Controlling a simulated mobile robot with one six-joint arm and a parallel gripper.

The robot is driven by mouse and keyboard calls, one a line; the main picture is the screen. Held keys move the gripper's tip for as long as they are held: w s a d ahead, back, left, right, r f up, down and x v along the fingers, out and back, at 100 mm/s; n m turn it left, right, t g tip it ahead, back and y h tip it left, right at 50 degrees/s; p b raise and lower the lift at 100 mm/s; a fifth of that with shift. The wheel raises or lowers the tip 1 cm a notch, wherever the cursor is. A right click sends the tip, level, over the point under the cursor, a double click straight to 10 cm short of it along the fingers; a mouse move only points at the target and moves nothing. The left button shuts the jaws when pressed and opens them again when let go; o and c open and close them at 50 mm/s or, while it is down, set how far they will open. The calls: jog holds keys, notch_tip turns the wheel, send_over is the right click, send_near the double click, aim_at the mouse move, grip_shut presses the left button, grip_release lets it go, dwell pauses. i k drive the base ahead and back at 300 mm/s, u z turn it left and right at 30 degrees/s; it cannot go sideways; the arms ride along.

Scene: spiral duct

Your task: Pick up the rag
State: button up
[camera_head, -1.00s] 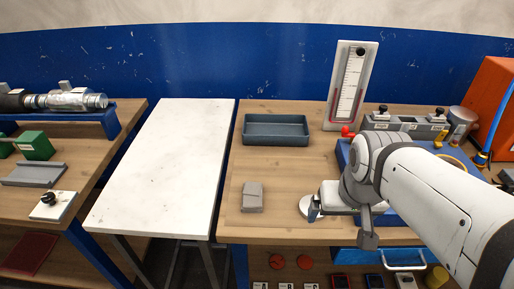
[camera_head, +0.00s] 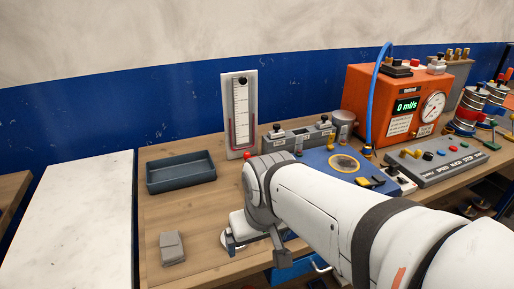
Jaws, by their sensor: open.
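A small grey folded piece, which looks like the rag (camera_head: 172,248), lies on the wooden bench near its front left. My gripper (camera_head: 233,242) is to the right of it, low over the bench near the front edge. The gripper is open, and the rag lies apart from it, outside the jaws. My own arm comes in from the lower right and hides part of the gripper and the bench behind it.
A dark blue-grey tray (camera_head: 181,184) stands behind the rag. A blue panel (camera_head: 330,158), an orange meter box (camera_head: 385,108) and a grey button console (camera_head: 452,160) fill the right. A white table (camera_head: 72,225) adjoins at left.

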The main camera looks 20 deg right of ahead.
aim_at(171, 246)
jog(key=z, duration=1.15)
jog(key=k, duration=1.15)
jog(key=u, duration=1.1)
jog(key=i, duration=1)
jog(key=u, duration=0.05)
